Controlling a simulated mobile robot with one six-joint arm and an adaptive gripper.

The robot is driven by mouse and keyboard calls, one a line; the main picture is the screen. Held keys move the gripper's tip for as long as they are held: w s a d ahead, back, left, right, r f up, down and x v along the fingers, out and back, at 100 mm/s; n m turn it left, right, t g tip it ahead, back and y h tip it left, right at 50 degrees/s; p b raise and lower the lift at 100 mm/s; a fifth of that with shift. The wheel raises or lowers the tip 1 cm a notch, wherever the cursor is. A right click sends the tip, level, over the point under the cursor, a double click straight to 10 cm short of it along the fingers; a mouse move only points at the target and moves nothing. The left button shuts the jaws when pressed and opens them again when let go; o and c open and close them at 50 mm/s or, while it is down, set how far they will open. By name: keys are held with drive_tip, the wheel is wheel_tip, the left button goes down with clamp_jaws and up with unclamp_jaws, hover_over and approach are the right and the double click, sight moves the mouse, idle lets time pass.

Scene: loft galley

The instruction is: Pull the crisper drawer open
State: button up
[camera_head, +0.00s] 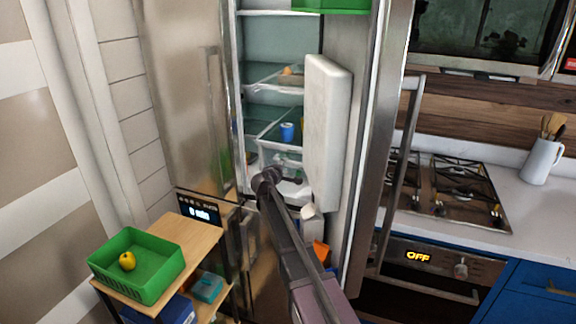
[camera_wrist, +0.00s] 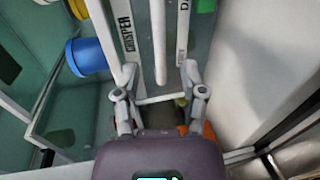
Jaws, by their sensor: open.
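The crisper drawer's front, labelled CRISPER (camera_wrist: 124,32), shows in the wrist view with a pale bar handle (camera_wrist: 160,42) beside the label. My gripper (camera_wrist: 160,72) is open, with one finger on each side of the bar's near end in the picture. I cannot tell whether the fingers touch it. In the head view my gripper (camera_head: 266,178) reaches inside the open fridge, low in the compartment. There my arm hides much of the drawer front, and I cannot tell how far the drawer is out.
The open fridge door (camera_head: 388,130) stands right of my arm, with a white door bin (camera_head: 328,130). A blue cup (camera_head: 287,132) sits on a shelf above. A wooden cart (camera_head: 190,240) with a green basket (camera_head: 160,282) holding a yellow fruit (camera_head: 127,261) stands at left.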

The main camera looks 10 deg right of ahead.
sight(289, 162)
drive_tip(key=shift+b+x, duration=0.5)
drive_tip(key=shift+x, duration=2.4)
clamp_jaws()
